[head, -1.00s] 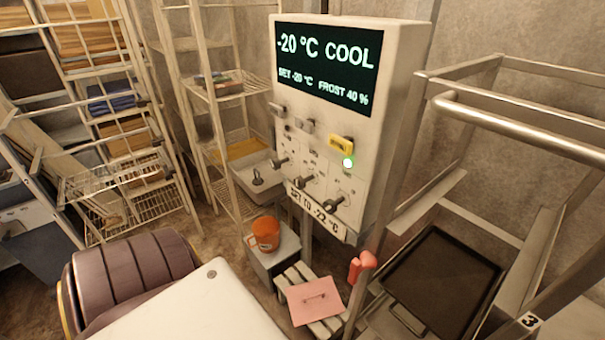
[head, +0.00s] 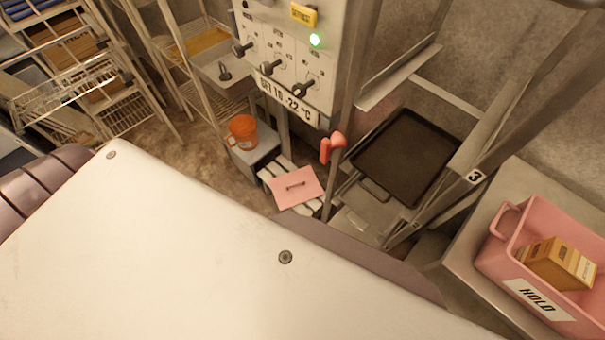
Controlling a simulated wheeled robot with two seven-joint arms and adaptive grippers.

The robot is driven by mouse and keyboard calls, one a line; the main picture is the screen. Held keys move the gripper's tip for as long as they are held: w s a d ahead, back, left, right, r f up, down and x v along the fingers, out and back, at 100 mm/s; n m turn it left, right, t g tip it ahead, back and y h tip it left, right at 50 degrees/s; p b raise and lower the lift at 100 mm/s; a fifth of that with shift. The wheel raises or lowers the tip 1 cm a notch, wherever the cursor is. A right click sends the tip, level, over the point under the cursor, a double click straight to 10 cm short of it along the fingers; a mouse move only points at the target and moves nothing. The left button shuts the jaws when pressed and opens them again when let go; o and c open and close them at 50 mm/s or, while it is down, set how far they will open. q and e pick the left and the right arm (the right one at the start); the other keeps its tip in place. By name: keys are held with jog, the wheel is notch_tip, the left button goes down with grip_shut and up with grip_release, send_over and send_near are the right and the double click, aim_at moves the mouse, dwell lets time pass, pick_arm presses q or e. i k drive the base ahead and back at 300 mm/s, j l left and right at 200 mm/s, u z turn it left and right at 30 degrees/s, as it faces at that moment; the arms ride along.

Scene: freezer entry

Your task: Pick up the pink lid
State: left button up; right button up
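The pink lid (head: 286,195) is a flat pink panel with a dark bar handle on top. It lies on a low white slatted stand (head: 270,171) below the control panel, near the middle of the head view. A pink bin (head: 516,240) marked HOLD, with a brown carton (head: 556,262) in it, stands at the lower right; its top is open. Neither of my grippers shows. My own white body covers the lower left and hides the floor there.
An orange bucket (head: 242,131) stands on a grey box left of the lid. A post with a red handle (head: 331,147) rises just right of the lid. A dark tray (head: 406,155) sits in the metal frame. The bin rests on a metal table (head: 459,254).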

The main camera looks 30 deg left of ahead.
aim_at(293, 188)
jog(key=u, duration=0.95)
jog(key=i+l, duration=0.2)
jog(key=k+j, duration=0.1)
jog(key=j, duration=0.2)
jog(key=k+j+z, duration=0.15)
jog(key=j, duration=0.15)
jog(key=i+j+z, duration=0.25)
jog(key=k+l, duration=0.05)
